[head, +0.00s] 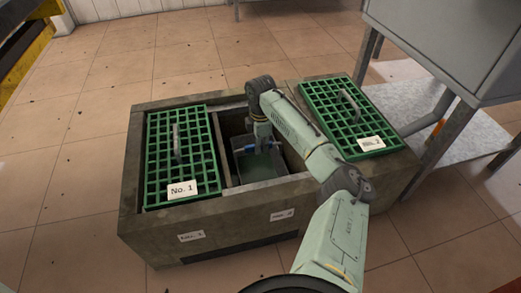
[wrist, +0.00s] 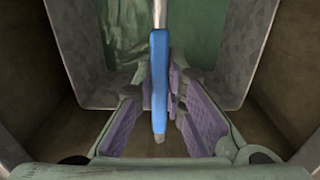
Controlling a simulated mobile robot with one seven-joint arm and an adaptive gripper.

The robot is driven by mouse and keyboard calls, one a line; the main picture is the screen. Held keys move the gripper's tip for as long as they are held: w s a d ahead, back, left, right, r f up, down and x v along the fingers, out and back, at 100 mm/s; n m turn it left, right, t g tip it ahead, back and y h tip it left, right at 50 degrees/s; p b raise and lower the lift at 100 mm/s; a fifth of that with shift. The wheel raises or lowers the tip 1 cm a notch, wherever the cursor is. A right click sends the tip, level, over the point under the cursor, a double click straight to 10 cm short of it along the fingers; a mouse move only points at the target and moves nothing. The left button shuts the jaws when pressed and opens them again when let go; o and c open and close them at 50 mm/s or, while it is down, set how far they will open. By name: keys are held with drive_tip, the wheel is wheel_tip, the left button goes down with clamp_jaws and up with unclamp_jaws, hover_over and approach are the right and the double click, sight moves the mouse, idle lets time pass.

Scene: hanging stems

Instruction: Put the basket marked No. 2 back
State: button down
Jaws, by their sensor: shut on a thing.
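A grey open basket (head: 262,169) with something green inside sits down in the open right-hand compartment of the stone trough, whose front bears a small label (head: 283,214) that seems to read No. 2. My gripper (head: 257,146) reaches down over it and is shut on its blue handle grip. In the wrist view the blue grip (wrist: 159,85) stands between the purple pads of my gripper (wrist: 158,115), and the basket's wall (wrist: 75,55) shows beyond. No number shows on the basket itself. I cannot tell whether the basket touches the compartment floor.
A green grate marked No. 1 (head: 181,156) covers the left compartment. A green grate marked No. 2 (head: 347,116) lies on the trough's right end. A grey cabinet on legs (head: 455,45) stands at the right, close to the trough. The tiled floor (head: 60,165) at left is clear.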

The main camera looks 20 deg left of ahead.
drive_tip(key=shift+f, duration=0.55)
drive_tip(key=c, duration=1.7)
unclamp_jaws()
drive_tip(key=shift+o, duration=0.2)
wheel_tip(320, 180, up, 12)
drive_tip(key=p, duration=0.4)
